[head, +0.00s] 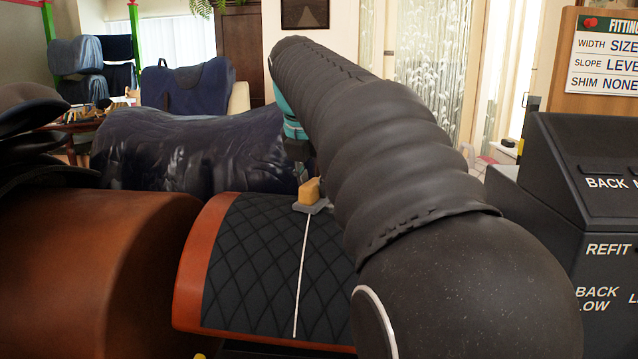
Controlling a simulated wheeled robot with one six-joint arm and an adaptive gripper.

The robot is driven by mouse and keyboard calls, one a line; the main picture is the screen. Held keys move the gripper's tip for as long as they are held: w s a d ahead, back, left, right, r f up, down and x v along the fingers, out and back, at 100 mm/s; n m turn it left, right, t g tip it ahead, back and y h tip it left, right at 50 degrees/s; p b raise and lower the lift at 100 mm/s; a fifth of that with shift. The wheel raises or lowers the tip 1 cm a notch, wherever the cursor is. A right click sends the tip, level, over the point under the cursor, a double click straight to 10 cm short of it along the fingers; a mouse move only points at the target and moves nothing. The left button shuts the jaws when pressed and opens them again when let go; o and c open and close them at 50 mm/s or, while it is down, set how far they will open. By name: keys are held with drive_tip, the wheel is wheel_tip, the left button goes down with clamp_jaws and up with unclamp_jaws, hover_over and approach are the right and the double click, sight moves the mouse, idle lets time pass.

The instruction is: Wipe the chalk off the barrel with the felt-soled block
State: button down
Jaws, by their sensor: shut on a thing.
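A rust-brown barrel (192,262) lies in the middle of the head view with a black quilted pad (245,265) over it. A white chalk line (301,270) runs down the pad from near its top to its lower edge. The block has a tan body (309,192) and a flat grey sole, which appears to rest on the pad at the line's upper end. My gripper (308,178) is shut on the block from above. My dark arm hides most of the gripper and the right part of the barrel.
A larger brown barrel (90,270) with dark saddles above it stands close on the left. A dark cabinet (590,235) with lettered bins stands on the right, under a fitting board (605,60). A glossy dark covered shape (195,150) is behind the barrel.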

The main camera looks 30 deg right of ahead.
drive_tip(key=shift+d+f, duration=0.1)
drive_tip(key=shift+d, duration=0.1)
drive_tip(key=shift+s+d, duration=0.6)
drive_tip(key=shift+d, duration=0.3)
drive_tip(key=shift+s+d, duration=0.65)
drive_tip(key=shift+d, duration=0.3)
drive_tip(key=shift+s+d, duration=0.6)
drive_tip(key=shift+d, duration=0.3)
drive_tip(key=shift+s+d+f, duration=0.1)
drive_tip(key=shift+s+d, duration=0.55)
drive_tip(key=shift+d, duration=0.3)
drive_tip(key=shift+s+d+f, duration=0.15)
drive_tip(key=shift+s+d, duration=0.45)
drive_tip(key=shift+d, duration=0.3)
drive_tip(key=shift+s+d+f, duration=0.1)
drive_tip(key=shift+s+d, duration=0.55)
drive_tip(key=shift+d, duration=0.3)
drive_tip(key=shift+f, duration=0.1)
drive_tip(key=shift+a, duration=0.1)
